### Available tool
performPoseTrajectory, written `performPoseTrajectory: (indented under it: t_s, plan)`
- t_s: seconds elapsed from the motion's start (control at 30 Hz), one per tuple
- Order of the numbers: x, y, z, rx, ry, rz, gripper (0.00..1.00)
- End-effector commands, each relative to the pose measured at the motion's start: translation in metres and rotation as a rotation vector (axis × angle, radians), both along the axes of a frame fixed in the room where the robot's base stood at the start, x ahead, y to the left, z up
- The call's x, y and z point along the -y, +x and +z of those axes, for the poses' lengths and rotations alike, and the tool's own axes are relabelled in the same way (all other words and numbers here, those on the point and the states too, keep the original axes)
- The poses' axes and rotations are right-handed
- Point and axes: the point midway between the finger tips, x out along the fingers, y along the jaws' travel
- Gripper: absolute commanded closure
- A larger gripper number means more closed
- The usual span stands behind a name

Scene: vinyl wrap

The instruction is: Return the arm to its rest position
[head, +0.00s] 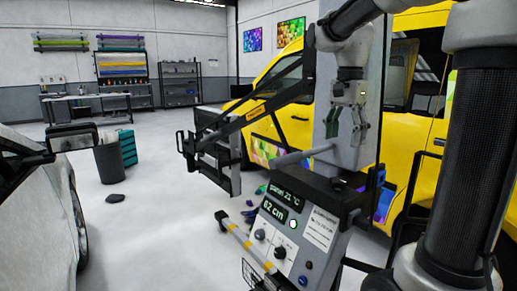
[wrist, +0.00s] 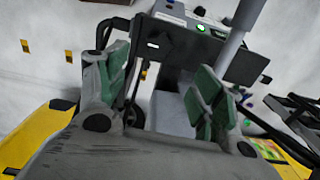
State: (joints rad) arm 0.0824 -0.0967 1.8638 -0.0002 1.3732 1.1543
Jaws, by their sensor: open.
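My gripper (head: 345,128) hangs pointing down in the head view, in front of a grey upright column and the yellow van (head: 292,122). Its green-padded fingers are apart and nothing shows between them. In the wrist view the two green-padded fingers of my gripper (wrist: 163,100) are spread, with the grey machine parts beyond them. My arm (head: 480,130) rises on the right of the head view and reaches over the top to the gripper.
A control box (head: 300,225) with a display reading 62 cm stands below the gripper. A black frame (head: 215,160) juts left of it. A white car (head: 35,215) is at the left, with a dark bin (head: 109,163) beyond.

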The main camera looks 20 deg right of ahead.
Motion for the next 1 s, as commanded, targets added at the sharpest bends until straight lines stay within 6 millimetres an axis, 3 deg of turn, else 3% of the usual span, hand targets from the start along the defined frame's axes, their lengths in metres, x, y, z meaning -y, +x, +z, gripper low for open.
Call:
performPoseTrajectory:
  t_s: [0.2,0.37,0.47,0.7,0.9,1.0]
  plan:
    - [0.001,0.007,-0.002,0.029,-0.005,0.173,0.33]
    - [-0.001,-0.004,-0.031,0.044,-0.015,0.477,0.33]
    - [-0.005,-0.028,-0.045,0.077,-0.034,0.688,0.33]
    - [-0.019,-0.108,-0.077,0.186,-0.129,1.121,0.33]
    - [-0.028,-0.161,-0.095,0.269,-0.194,1.212,0.33]
    - [-0.030,-0.169,-0.091,0.303,-0.217,1.216,0.33]
